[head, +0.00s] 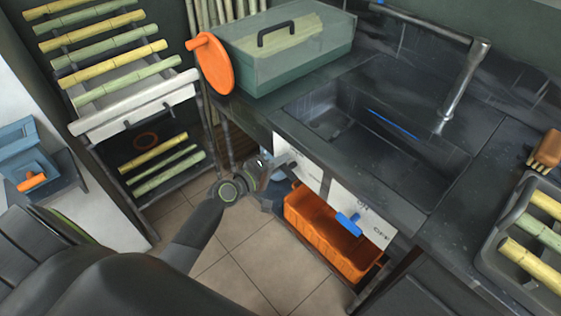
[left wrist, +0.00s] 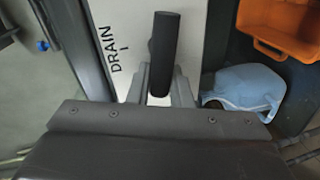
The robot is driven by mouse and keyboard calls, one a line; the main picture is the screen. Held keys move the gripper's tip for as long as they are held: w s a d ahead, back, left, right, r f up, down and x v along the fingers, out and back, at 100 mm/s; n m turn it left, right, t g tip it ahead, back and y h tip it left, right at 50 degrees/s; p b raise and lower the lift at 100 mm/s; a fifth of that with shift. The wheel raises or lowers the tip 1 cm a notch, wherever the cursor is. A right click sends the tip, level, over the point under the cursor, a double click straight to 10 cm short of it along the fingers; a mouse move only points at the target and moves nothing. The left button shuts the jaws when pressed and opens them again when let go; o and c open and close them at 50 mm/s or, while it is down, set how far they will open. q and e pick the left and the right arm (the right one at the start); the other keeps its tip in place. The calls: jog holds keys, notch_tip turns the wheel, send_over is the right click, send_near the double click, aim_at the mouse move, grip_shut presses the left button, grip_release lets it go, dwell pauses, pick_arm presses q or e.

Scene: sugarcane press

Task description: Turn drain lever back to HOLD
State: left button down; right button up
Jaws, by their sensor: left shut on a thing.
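The drain lever is a black rounded bar (left wrist: 164,50) in front of a white panel (left wrist: 118,30) lettered DRAIN in the left wrist view. My left gripper (left wrist: 160,85) is shut on the lever, with its grey fingers on either side of the bar's lower end. In the head view my left gripper (head: 272,166) is at the white panel (head: 303,162) below the sink's front edge. There it covers much of the lever and its lettering. No HOLD mark is readable. My right gripper is not in view.
A blue lever (head: 348,222) on a second white panel marked ON and OFF is to the right. An orange crate (head: 318,222) sits below the panels. The sink (head: 385,145) and dark counter are above. A bamboo rack (head: 112,50) stands at left.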

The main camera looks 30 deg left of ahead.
pick_arm(q)
jog(key=shift+f+n, duration=0.25)
jog(key=shift+n, duration=0.45)
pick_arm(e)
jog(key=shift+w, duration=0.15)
pick_arm(q)
jog(key=shift+h, duration=0.3)
jog(key=c, duration=1.4)
grip_release()
jog(key=b+v, duration=0.1)
jog(key=v, duration=0.7)
jog(key=b+v, duration=0.1)
jog(key=v, duration=0.8)
jog(key=shift+s+a+r, duration=0.1)
jog(key=shift+s+r, duration=0.05)
jog(key=shift+r, duration=0.1)
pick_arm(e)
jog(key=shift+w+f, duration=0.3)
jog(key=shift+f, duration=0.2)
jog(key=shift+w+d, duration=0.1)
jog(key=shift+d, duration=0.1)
